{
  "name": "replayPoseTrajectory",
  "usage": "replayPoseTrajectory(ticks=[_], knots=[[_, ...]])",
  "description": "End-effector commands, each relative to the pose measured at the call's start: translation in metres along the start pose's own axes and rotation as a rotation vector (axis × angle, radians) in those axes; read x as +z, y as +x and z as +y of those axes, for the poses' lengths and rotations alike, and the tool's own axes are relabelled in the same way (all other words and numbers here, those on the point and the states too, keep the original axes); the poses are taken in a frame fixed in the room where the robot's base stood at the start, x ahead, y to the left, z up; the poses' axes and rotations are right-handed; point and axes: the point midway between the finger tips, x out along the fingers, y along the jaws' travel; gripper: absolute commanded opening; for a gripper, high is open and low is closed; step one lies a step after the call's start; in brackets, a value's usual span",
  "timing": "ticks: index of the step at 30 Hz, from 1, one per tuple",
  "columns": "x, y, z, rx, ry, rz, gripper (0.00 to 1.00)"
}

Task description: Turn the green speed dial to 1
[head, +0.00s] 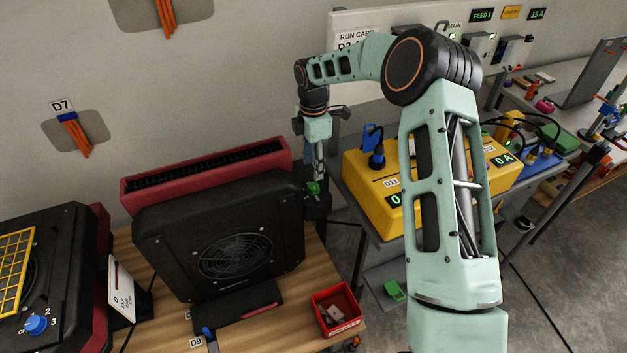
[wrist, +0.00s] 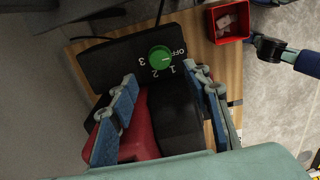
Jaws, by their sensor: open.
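The green speed dial (wrist: 160,57) sits on a black panel (wrist: 105,60) in the wrist view, with the marks OFF, 1, 2 and 3 around it. Its pointer is too small to read surely. In the head view the green dial (head: 313,188) shows at the right side of the black and red fan unit (head: 165,245). My gripper (wrist: 160,78) is open, with its two blue-padded fingers apart on either side of the view and the dial beyond the gap between their tips. In the head view my gripper (head: 318,178) points down just above the dial; contact cannot be told.
A red bin (head: 336,309) with small parts stands on the wooden table at front right. A yellow box (head: 365,180) with a blue plug is right of my gripper. Another fan unit with a blue dial (head: 36,325) is at far left.

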Motion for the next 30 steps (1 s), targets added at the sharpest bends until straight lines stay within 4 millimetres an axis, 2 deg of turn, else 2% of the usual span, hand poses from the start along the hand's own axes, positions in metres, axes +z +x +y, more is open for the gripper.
replayPoseTrajectory(ticks=[1, 6, 12, 17, 24, 30], knots=[[-0.001, 0.011, -0.001, -0.005, 0.0, 0.001, 0.44], [-0.001, 0.043, -0.001, -0.004, 0.0, 0.001, 0.44], [0.0, 0.068, 0.0, 0.0, 0.001, 0.0, 0.44], [0.0, 0.076, 0.0, 0.0, 0.001, -0.001, 0.44], [0.0, 0.076, 0.0, 0.001, 0.001, -0.001, 0.44], [0.0, 0.076, 0.0, 0.001, 0.002, -0.001, 0.22]])
